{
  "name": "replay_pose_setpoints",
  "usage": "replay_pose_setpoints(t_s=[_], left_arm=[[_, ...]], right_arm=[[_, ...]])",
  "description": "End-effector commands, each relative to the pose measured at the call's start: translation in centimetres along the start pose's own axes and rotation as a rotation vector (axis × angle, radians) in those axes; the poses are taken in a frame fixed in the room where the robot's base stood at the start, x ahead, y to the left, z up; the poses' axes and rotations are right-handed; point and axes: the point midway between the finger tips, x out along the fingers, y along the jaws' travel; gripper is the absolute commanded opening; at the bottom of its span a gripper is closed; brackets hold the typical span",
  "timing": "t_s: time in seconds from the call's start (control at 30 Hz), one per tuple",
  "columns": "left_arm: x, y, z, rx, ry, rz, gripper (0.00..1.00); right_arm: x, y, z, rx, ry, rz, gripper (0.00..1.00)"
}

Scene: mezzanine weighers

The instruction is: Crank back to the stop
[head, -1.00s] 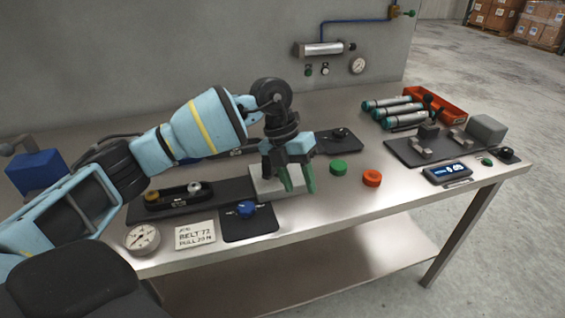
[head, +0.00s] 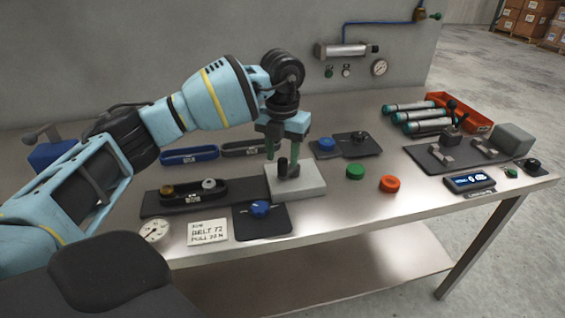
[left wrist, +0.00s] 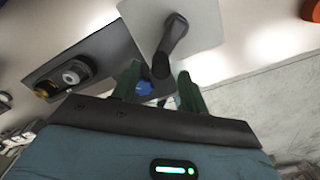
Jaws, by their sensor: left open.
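The crank (head: 294,158) is a dark arm with an upright grip, mounted on a pale grey block (head: 310,189) in the middle of the table. In the left wrist view the crank (left wrist: 174,36) runs from the pale block (left wrist: 207,22) down toward my fingers. My left gripper (head: 287,158) is open above the block, its green fingers pointing down on either side of the crank's grip. In the left wrist view the grip's end lies between the open fingertips (left wrist: 158,74); I cannot tell whether they touch it. My right gripper is not in view.
A black plate with a belt on two pulleys (head: 208,186) adjoins the block's left side. A blue knob (head: 260,208) stands in front. Green (head: 355,171) and orange (head: 389,184) buttons are to the right. A gauge (head: 154,230) and card (head: 207,232) lie front left.

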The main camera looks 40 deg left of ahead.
Motion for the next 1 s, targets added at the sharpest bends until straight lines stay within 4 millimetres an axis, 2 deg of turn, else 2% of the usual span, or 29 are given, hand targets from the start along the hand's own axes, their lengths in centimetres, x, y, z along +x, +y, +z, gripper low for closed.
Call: replay_pose_setpoints(t_s=[0.1, 0.23, 0.57, 0.67, 0.9, 1.0], left_arm=[[1.6, 0.0, -0.1, 0.001, 0.002, 0.0, 0.44], [2.6, 0.0, -0.1, 0.001, 0.002, 0.0, 0.44], [3.0, 0.0, 0.0, 0.001, 0.0, -0.001, 0.44], [3.0, 0.0, 0.0, 0.001, 0.0, -0.001, 0.33], [3.0, 0.0, 0.0, 0.001, 0.0, -0.001, 0.02], [3.0, -0.1, 0.0, -0.002, 0.0, -0.001, 0.0]], right_arm=[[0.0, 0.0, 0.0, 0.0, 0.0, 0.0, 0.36], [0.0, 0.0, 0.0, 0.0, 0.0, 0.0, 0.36], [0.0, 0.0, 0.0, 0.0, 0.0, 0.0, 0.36], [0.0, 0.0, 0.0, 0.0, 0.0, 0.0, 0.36], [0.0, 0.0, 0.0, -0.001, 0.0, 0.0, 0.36], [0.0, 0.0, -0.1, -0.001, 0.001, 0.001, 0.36]])
